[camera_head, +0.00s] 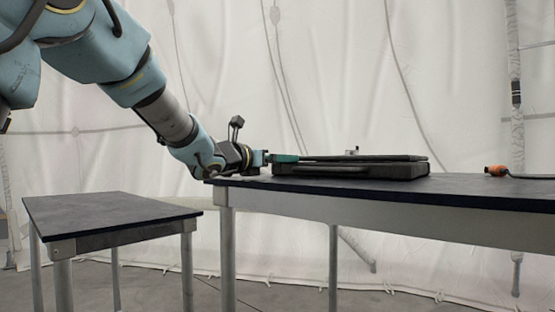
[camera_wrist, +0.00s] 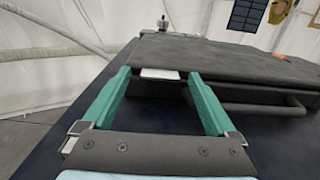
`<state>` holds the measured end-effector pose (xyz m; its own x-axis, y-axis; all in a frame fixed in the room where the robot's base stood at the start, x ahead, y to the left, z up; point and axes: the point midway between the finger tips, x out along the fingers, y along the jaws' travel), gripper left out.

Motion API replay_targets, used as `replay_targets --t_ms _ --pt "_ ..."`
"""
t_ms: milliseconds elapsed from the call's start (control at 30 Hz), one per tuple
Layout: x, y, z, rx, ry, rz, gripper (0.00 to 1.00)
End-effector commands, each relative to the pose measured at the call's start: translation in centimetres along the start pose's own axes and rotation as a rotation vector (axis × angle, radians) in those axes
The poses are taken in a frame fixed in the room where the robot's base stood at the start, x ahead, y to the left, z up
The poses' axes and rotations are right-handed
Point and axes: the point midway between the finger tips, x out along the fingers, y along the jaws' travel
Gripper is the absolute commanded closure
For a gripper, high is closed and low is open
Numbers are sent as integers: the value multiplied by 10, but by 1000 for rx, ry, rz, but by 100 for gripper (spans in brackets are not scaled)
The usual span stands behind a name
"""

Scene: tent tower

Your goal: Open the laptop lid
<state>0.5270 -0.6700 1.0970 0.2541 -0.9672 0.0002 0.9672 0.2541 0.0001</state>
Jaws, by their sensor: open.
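The laptop (camera_head: 350,171) is a dark, thick, rugged case lying on the right-hand table. Its lid (camera_head: 372,158) lies almost flat over the base, with a narrow dark gap between them. In the wrist view the lid (camera_wrist: 215,60) fills the upper right, and a handle-like bar (camera_wrist: 262,106) runs along the base's near side. My gripper (camera_head: 280,158) is at the laptop's left end, level with the lid edge. In the wrist view its two green fingers (camera_wrist: 160,82) are spread apart, with tips close to the lid's near edge. Whether they touch it I cannot tell.
The right-hand table (camera_head: 480,192) has a dark top; an orange-ended cable (camera_head: 496,170) lies to the right of the laptop. A lower, empty table (camera_head: 105,212) stands at the left. A small object (camera_head: 352,151) shows behind the laptop. White tent walls surround the tables.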

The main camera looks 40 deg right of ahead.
Motion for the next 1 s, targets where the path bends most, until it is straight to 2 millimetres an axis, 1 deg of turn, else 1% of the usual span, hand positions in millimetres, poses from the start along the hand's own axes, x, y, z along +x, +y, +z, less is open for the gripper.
replay_targets --t_ms 67,167,900,1000 --pt "0 0 0 0 0 0 7" --pt "0 0 0 0 0 0 18" --pt "0 0 0 0 0 0 100" --pt "0 0 0 0 0 0 100"
